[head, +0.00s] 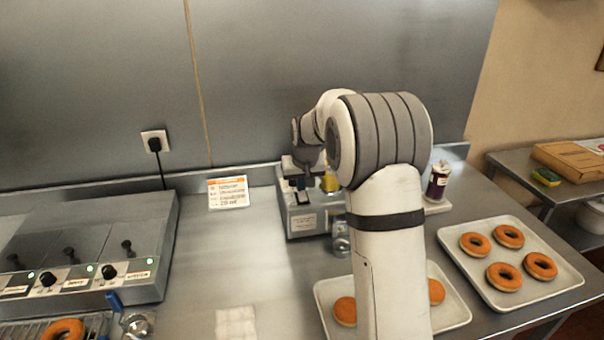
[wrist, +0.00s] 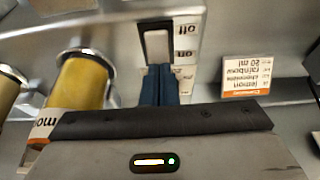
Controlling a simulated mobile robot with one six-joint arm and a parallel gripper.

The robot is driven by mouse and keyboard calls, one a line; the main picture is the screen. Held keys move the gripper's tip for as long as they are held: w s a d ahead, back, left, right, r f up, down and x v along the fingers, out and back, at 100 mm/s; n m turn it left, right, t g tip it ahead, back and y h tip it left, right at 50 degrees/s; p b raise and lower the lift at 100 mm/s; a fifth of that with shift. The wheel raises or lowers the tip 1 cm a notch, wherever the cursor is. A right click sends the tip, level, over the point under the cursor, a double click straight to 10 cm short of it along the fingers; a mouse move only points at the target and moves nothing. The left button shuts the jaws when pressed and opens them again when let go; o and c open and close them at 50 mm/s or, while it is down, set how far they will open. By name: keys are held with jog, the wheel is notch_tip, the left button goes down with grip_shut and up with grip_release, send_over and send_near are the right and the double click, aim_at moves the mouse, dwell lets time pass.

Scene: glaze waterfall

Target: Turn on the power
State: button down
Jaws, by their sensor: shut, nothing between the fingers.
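A small grey machine (head: 306,222) stands on the steel counter near the back wall. In the wrist view its pale rocker switch (wrist: 157,46) sits in a dark frame, beside "on" and "off" labels (wrist: 186,42) that appear upside down. My gripper (head: 301,185) is over the machine's top left part. In the wrist view its blue fingers (wrist: 160,80) are together and empty, close to the switch's near end. I cannot tell whether they touch it. The switch is not clear in the head view.
Yellow cylinders (wrist: 82,80) stand beside the switch in the wrist view. A printed card (head: 228,192) stands to the left of the machine. A fryer-like unit (head: 150,215) with knobs is further left. A tray of doughnuts (head: 452,238) is at right; my arm hides part of another tray (head: 458,312).

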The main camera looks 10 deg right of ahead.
dwell(0.4)
jog(key=shift+w+g+p, duration=0.1)
jog(key=shift+g+p, duration=0.2)
jog(key=shift+p, duration=0.5)
jog(key=shift+w+f, duration=0.1)
jog(key=shift+f, duration=0.25)
jog(key=shift+s+b, duration=0.5)
jog(key=shift+s, duration=0.35)
jog(key=shift+r, duration=0.1)
